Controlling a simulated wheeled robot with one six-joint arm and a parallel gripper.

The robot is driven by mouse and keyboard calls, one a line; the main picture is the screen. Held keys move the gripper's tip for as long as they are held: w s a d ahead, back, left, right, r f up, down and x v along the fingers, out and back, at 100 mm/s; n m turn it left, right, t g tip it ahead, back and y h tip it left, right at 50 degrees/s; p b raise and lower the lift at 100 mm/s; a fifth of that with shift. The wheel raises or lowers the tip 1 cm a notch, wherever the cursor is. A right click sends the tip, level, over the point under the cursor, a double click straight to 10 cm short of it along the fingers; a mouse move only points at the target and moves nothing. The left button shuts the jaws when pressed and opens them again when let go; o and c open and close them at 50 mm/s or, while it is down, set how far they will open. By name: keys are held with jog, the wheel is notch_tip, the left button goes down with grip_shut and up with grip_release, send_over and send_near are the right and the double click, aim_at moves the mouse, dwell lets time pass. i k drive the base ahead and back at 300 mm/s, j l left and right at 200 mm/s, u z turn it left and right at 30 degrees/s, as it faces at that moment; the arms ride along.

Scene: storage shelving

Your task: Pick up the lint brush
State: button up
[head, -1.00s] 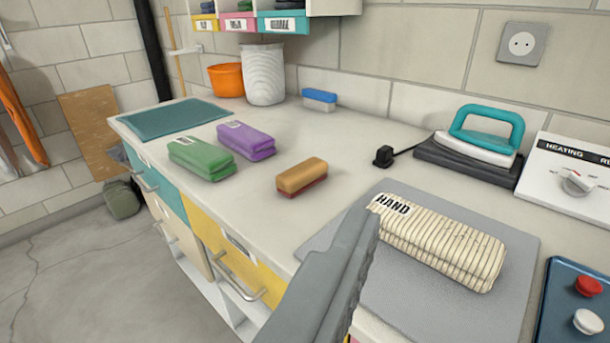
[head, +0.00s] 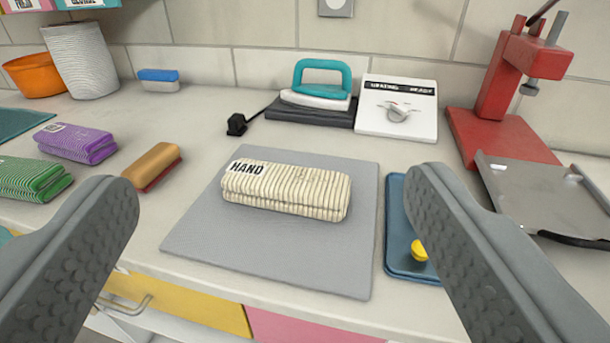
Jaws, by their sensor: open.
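The lint brush (head: 152,166), by its look a small block with a tan wooden top and a dark red underside, lies on the pale counter left of centre. It is just left of the grey mat and beyond my left fingertip. My gripper (head: 271,178) is open and empty, its two grey fingers wide apart in the foreground. The left fingertip shows close below the brush in the picture, but the brush does not lie between the fingers. Whether they touch cannot be told.
A striped folded towel marked HAND (head: 285,190) lies on the grey mat (head: 280,248). Purple (head: 75,143) and green (head: 32,178) folded cloths lie left. A blue-and-white block (head: 158,80), iron (head: 318,85), control box (head: 397,107) and red press (head: 505,110) stand behind.

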aim_at(150, 169)
jog(key=i+j, duration=0.1)
jog(key=j, duration=0.3)
jog(key=i+j, duration=0.1)
jog(key=j, duration=0.3)
jog(key=i+j, duration=0.1)
jog(key=j, duration=0.3)
